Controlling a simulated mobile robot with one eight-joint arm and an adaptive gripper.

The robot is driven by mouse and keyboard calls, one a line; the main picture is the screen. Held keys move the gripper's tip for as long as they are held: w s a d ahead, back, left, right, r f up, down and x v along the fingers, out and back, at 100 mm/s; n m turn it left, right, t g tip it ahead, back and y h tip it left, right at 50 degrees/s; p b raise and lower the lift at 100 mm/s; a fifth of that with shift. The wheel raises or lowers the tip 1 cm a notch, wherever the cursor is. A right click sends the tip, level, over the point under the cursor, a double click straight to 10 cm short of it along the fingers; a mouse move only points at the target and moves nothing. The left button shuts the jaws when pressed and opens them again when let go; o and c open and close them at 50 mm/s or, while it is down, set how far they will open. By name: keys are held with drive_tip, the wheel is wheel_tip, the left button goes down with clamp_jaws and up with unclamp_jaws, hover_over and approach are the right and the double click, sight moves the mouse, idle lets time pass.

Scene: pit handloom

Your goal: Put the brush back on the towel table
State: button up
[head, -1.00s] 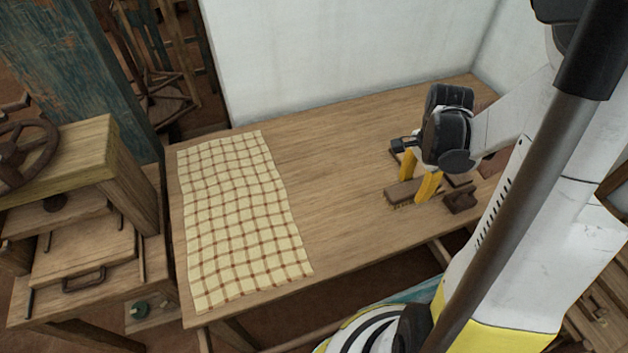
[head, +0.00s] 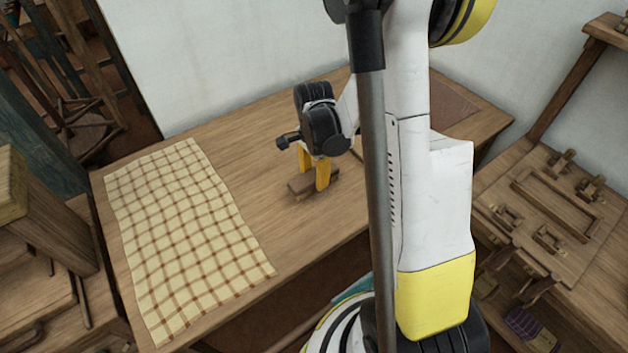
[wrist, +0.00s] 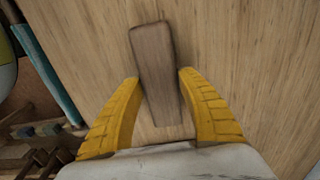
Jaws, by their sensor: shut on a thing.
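The brush (head: 301,189) has a brown wooden back and is held low over the wooden table (head: 262,130), right of the checked towel. I cannot tell whether its underside touches the tabletop. My gripper (head: 314,179) is shut on the brush, with a yellow finger on each side. In the wrist view, the brush back (wrist: 153,50) lies lengthwise between the fingertips of my gripper (wrist: 159,80), with bare tabletop around it. The cream and brown checked towel (head: 185,235) lies flat on the left part of the table.
Bare tabletop lies between towel and brush. A brown flat piece (head: 450,105) lies at the table's far right. A workbench (head: 560,205) with wooden tools stands at right, and wooden loom parts (head: 40,220) stand at left. My arm hides part of the table.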

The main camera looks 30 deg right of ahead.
drive_tip(key=shift+f, duration=0.4)
drive_tip(key=shift+f, duration=0.25)
drive_tip(key=o, duration=1.1)
drive_tip(key=shift+r, duration=0.1)
drive_tip(key=shift+c, duration=0.2)
drive_tip(key=shift+r, duration=0.1)
